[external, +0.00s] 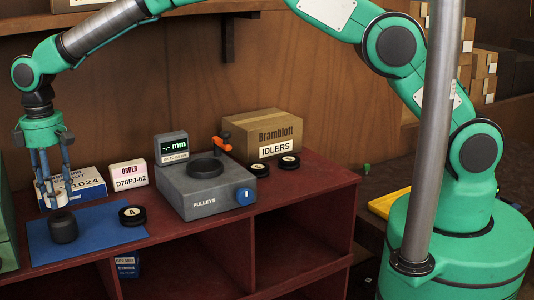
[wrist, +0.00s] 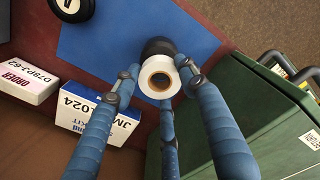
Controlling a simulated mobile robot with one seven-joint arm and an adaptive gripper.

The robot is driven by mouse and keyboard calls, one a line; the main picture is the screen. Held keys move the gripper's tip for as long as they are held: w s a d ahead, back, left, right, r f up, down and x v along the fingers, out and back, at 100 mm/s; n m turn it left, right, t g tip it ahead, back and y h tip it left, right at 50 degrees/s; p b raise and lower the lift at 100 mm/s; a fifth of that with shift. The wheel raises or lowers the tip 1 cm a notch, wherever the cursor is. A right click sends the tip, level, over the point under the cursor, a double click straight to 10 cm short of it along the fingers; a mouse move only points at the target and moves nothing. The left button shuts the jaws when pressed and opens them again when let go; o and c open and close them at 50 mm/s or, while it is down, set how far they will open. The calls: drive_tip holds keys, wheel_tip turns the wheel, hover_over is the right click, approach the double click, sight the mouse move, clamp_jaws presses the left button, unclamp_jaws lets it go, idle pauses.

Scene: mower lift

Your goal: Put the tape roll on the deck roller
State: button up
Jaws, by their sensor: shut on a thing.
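The white tape roll (wrist: 160,64) with a brown core is gripped between the blue fingers of my gripper (wrist: 158,80) in the wrist view. In the external view my gripper (external: 53,190) points down at the left, with the tape roll (external: 58,198) low between its fingers. The deck roller (external: 64,228), a short black cylinder, stands upright on the blue mat just below and slightly right of the roll. In the wrist view the roll partly hides the deck roller (wrist: 158,46). I cannot tell whether roll and roller touch.
The blue mat (external: 95,246) also carries a black disc marked A (external: 132,215). Behind stand a white-and-blue box (external: 88,186) and an ORDER box (external: 128,174). The grey pulleys gauge (external: 200,195) is to the right. A green case (wrist: 255,105) is close beside my gripper.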

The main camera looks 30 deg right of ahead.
sight(56, 193)
drive_tip(key=shift+f, duration=0.15)
drive_tip(key=shift+f+p, duration=0.45)
drive_tip(key=shift+f, duration=1.15)
drive_tip(key=shift+f, duration=0.2)
drive_tip(key=o, duration=1.2)
drive_tip(key=shift+c, duration=0.2)
drive_tip(key=shift+r, duration=0.15)
wheel_tip(56, 193, up, 12)
drive_tip(key=shift+r+b, duration=0.1)
drive_tip(key=shift+b, duration=0.9)
